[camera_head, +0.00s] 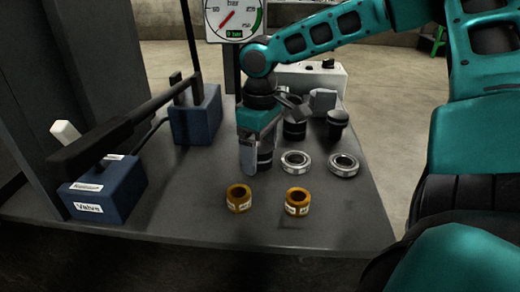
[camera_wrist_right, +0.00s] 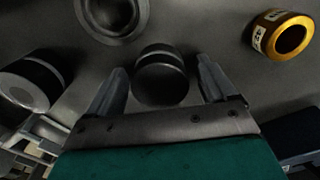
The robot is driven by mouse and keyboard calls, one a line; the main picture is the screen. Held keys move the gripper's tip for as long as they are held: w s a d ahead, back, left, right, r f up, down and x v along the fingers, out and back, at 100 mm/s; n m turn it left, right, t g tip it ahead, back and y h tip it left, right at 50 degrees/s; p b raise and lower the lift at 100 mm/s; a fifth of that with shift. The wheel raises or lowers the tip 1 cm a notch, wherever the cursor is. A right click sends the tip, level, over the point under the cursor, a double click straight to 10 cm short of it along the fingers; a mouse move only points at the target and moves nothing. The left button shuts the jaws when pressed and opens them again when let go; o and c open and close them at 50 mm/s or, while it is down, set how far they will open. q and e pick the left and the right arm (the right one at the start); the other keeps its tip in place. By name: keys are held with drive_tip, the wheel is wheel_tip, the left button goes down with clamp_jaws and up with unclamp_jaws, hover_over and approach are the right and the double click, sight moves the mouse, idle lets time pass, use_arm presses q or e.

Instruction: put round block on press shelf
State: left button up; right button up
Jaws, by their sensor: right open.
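My right gripper (camera_head: 256,165) points down over the middle of the bench, its fingers open. A black round block (camera_head: 266,155) with a grey band shows beside the near finger, partly hidden by it. In the right wrist view this round block (camera_wrist_right: 160,78) stands between the two open fingers (camera_wrist_right: 161,66), with a visible gap on each side. Two more dark round pieces stand behind, one partly hidden (camera_head: 294,128) and one to the right (camera_head: 337,124). I cannot tell which surface is the press shelf. My left gripper is not in view.
Two silver rings (camera_head: 295,161) (camera_head: 343,164) and two brass rings (camera_head: 239,198) (camera_head: 297,202) lie on the grey bench (camera_head: 200,215). Blue blocks with a long black lever (camera_head: 120,130) stand left. A pressure gauge (camera_head: 236,18) and a white box (camera_head: 318,78) are behind.

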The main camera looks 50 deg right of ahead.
sight(260, 146)
wheel_tip(260, 146, up, 11)
drive_tip(key=p, duration=0.3)
drive_tip(key=shift+f+p, duration=0.15)
drive_tip(key=shift+p, duration=0.15)
drive_tip(key=shift+r, duration=0.75)
